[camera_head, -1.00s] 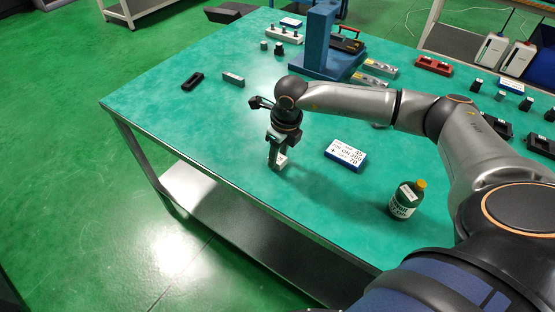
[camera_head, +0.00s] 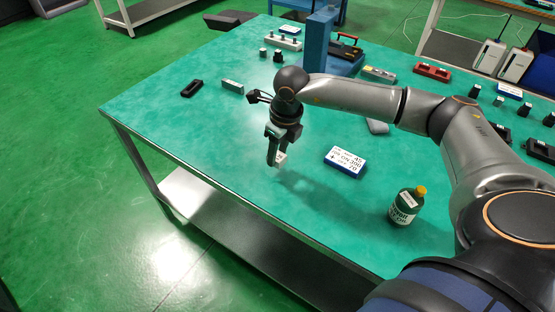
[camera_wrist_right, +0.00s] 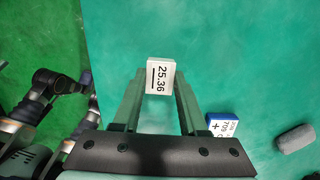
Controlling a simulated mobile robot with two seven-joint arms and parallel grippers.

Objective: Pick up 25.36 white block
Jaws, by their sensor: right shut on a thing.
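The white block (camera_wrist_right: 160,77) marked 25.36 is between the fingertips of my right gripper (camera_wrist_right: 157,92) in the right wrist view, its label facing the camera. In the head view the right gripper (camera_head: 275,157) points down over the green table, shut on the white block (camera_head: 281,159). Only a small part of the block shows there, as the fingers hide the rest. The block appears held above the table top. My left gripper does not show in the head view.
A blue and white labelled box (camera_head: 346,160) lies right of the gripper, and a green bottle with a yellow cap (camera_head: 406,206) stands near the front edge. The table's left front (camera_head: 190,140) is clear.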

